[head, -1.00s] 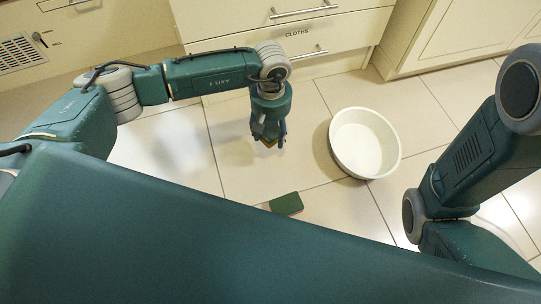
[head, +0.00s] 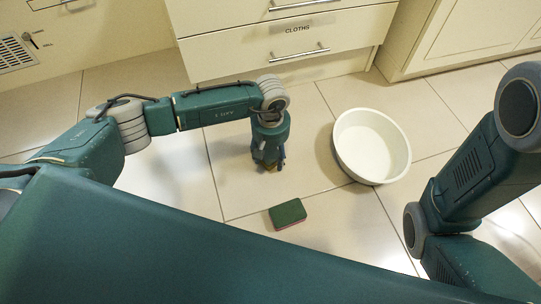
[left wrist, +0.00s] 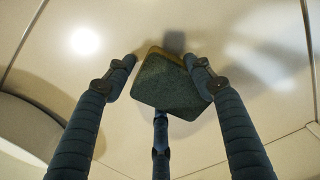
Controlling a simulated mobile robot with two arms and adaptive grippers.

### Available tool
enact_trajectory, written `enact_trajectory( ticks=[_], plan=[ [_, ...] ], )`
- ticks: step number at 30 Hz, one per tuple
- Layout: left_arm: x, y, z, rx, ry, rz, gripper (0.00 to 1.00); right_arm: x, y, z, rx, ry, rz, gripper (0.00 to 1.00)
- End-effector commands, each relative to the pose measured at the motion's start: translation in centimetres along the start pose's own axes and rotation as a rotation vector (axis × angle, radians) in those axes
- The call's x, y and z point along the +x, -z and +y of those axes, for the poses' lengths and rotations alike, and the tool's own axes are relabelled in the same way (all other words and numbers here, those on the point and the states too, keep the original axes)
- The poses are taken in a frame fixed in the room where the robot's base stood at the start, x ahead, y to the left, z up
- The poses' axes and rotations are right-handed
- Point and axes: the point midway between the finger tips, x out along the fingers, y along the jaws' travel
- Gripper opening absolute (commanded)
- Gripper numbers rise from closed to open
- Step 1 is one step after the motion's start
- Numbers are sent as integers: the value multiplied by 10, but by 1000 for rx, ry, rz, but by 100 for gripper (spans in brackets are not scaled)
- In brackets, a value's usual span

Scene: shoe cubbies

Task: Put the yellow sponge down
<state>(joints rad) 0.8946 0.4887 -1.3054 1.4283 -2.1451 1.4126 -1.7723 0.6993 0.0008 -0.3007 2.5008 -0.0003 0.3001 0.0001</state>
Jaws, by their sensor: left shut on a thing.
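The yellow sponge (left wrist: 168,84) shows in the left wrist view with a dark green face and a yellow edge. It sits tilted between the fingers of my left gripper (left wrist: 165,78), which is shut on it. In the head view my left gripper (head: 268,166) points down at the floor, left of the white basin. I cannot tell whether the sponge touches the floor. My right gripper is out of view; only part of the right arm shows.
A second sponge (head: 288,214), green on top with a reddish edge, lies on the tiles just below and right of my left gripper. A white basin (head: 341,164) stands to the right. A drawer marked CLOTHS (head: 255,52) stands behind. Tiles left of the gripper are clear.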

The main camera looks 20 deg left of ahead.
Motion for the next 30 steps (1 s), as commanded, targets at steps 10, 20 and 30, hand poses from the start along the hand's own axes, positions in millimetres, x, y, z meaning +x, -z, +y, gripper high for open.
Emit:
enact_trajectory(
  ticks=[10, 20, 30],
  plan=[
    [3, 0, -1, 0, 1, 0, 72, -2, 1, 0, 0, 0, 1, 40],
    [-2, 0, 0, 0, 1, 0, 72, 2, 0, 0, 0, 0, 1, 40],
    [-58, 1, -1, -1, 1, 2, 72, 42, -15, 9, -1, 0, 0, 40]
  ],
)
